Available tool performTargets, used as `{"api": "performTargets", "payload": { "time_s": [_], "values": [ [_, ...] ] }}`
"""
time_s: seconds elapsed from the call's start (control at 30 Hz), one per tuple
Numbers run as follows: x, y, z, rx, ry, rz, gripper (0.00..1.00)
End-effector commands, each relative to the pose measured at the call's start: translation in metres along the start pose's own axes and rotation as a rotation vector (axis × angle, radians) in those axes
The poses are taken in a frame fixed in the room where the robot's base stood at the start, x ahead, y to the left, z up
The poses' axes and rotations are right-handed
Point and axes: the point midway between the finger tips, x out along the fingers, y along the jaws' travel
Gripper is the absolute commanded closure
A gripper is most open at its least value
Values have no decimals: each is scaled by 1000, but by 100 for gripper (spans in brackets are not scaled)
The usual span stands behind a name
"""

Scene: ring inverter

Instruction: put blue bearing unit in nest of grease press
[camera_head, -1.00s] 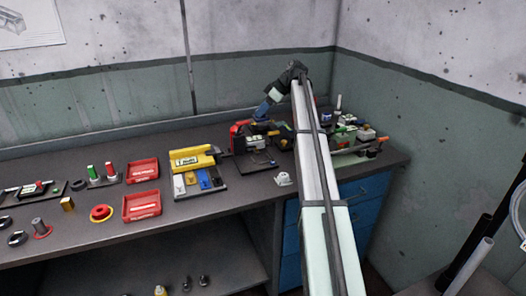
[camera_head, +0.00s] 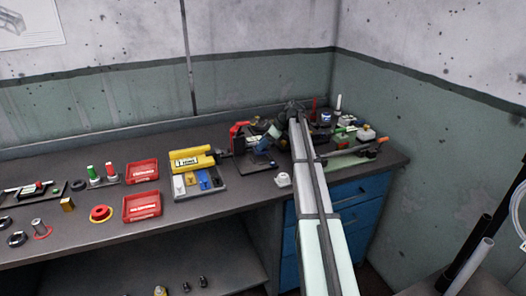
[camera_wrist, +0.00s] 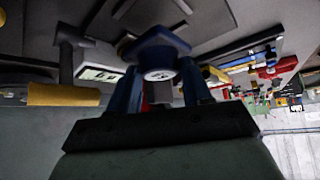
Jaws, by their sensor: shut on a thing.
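My gripper (camera_wrist: 160,88) is shut on the blue bearing unit (camera_wrist: 156,47), a blue block with a pale round face between the two blue fingers. In the head view my gripper (camera_head: 268,138) is low and tilted over a dark fixture with a red frame (camera_head: 236,134) and a black base plate (camera_head: 258,165), which looks like the grease press. The arm and gripper cover part of this fixture. Its nest cannot be made out, and I cannot tell whether the bearing unit touches it.
A yellow labelled unit (camera_head: 192,160) with coloured blocks in front stands to the left. Red trays (camera_head: 141,206) lie farther left. A small white part (camera_head: 283,180) sits near the front edge. Several bottles and tools crowd the right side, near a green-based device (camera_head: 350,158).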

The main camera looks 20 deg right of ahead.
Motion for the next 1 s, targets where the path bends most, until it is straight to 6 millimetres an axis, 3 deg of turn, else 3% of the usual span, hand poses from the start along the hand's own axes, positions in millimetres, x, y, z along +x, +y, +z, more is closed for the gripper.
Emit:
{"api": "performTargets", "payload": {
  "time_s": [0.3, 0.73, 0.77, 1.0],
  "values": [
    [28, 0, 22, 0, 1, 0, 100],
    [32, 0, 25, 0, 1, 0, 100],
    [32, 0, 25, 0, 0, 0, 48],
    [32, 0, 25, 0, 0, 0, 25]
  ]
}}
